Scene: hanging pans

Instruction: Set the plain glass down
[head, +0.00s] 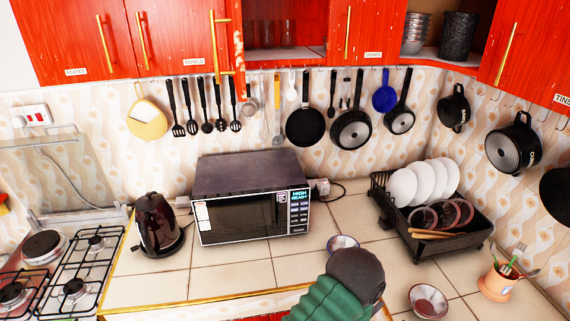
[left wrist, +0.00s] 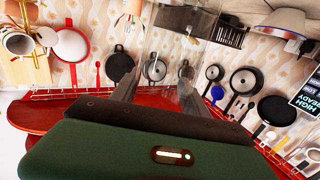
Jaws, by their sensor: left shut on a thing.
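In the left wrist view, which is upside down, my left gripper (left wrist: 157,88) is shut on a clear plain glass (left wrist: 182,52). The glass is see-through and its outline is faint against the hanging pans behind it. It is held up off any surface. In the head view a green arm link of mine with a dark end rises at the bottom centre-right. The fingers and the held glass cannot be made out there. My right gripper is not in view.
A small bowl (head: 343,244) and a second bowl (head: 428,301) sit on the tiled counter (head: 237,277). A microwave (head: 250,205), kettle (head: 158,224), dish rack (head: 425,246) and utensil pot (head: 497,284) stand around. Glasses (head: 288,33) stand in the open cupboard. Counter in front of the microwave is clear.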

